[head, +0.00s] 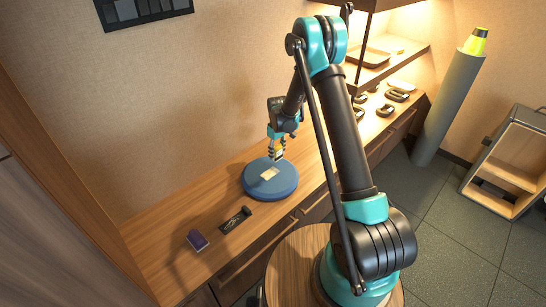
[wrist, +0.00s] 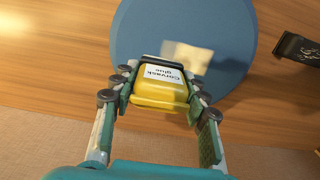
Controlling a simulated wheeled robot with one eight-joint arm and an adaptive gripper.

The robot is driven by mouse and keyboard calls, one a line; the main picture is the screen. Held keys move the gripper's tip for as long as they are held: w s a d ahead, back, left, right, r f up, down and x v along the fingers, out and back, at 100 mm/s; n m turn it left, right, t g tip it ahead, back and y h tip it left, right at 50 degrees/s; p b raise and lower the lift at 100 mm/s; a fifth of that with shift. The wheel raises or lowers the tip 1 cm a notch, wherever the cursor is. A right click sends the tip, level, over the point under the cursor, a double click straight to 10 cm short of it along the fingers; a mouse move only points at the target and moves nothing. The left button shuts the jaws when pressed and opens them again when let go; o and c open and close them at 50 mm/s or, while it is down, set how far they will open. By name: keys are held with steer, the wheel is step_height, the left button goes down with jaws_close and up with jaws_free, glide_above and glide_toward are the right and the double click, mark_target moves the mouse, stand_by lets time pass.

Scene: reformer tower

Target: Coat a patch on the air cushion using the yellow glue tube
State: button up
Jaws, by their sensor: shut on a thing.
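The air cushion (head: 258,184) is a round blue disc on the wooden counter; it also fills the upper middle of the wrist view (wrist: 140,40). A pale cream patch (head: 269,173) shows on its top; in the wrist view the patch (wrist: 188,55) looks blurred. My gripper (head: 277,150) is over the far side of the cushion. In the wrist view my gripper (wrist: 157,95) is shut on the yellow glue tube (wrist: 160,92), which has a white label with dark print. The tube's far end is hidden, so I cannot tell whether it touches the patch.
A black tool-like item (head: 235,220) and a small dark purple box (head: 197,240) lie left of the cushion on the counter. Several dark rings (head: 385,110) sit further along at the right. A grey column (head: 448,105) stands beyond the counter.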

steer(key=shift+f, duration=3)
steer(key=shift+s+a, duration=1.05)
steer(key=shift+s, duration=0.1)
steer(key=shift+f, duration=0.35)
